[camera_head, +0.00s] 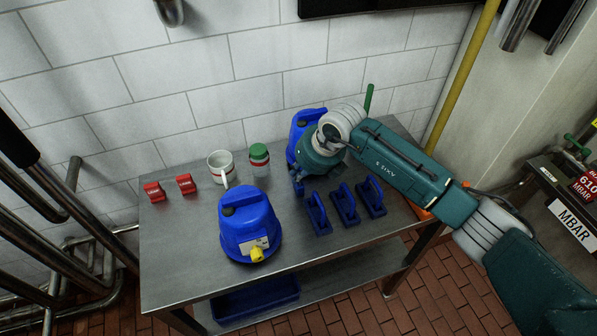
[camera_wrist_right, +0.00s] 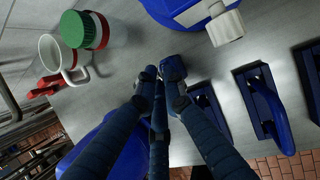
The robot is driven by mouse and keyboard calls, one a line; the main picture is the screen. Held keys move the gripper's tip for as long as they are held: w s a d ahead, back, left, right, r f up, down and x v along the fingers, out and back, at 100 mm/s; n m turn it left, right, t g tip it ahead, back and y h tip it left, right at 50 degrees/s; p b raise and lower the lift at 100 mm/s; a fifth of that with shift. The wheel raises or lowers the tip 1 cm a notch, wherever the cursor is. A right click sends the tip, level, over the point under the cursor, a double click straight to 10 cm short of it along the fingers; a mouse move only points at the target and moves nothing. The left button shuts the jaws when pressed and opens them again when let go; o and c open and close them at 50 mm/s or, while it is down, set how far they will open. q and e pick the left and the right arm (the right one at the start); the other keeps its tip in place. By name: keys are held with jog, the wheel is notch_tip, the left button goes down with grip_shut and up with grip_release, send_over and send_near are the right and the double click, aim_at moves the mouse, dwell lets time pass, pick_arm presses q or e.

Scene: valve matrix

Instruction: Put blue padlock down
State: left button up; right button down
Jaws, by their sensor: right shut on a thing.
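My right gripper (camera_head: 298,183) is low over the steel table, between the back blue jug and the row of blue padlocks. In the right wrist view its fingers (camera_wrist_right: 159,76) are closed together around something small, mostly hidden; I take it as the blue padlock, but its shape and any contact with the table cannot be made out. Three other blue padlocks stand on the table to the right: a near one (camera_head: 318,214), a middle one (camera_head: 345,204) and a far one (camera_head: 371,198). The right wrist view also shows the middle one (camera_wrist_right: 265,105). My left gripper is out of view.
The steel table (camera_head: 180,255) also holds a front blue jug (camera_head: 249,222), a back blue jug (camera_head: 302,126), a white mug (camera_head: 220,166), a green-lidded jar (camera_head: 260,158) and two red padlocks (camera_head: 185,183). Bare tabletop lies at the left and front right.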

jog(key=shift+f, duration=0.2)
jog(key=c, duration=1.9)
grip_release()
jog(key=shift+r, duration=0.1)
jog(key=shift+o, duration=0.2)
jog(key=shift+r, duration=0.15)
jog(key=b+v, duration=0.4)
jog(key=v, duration=0.8)
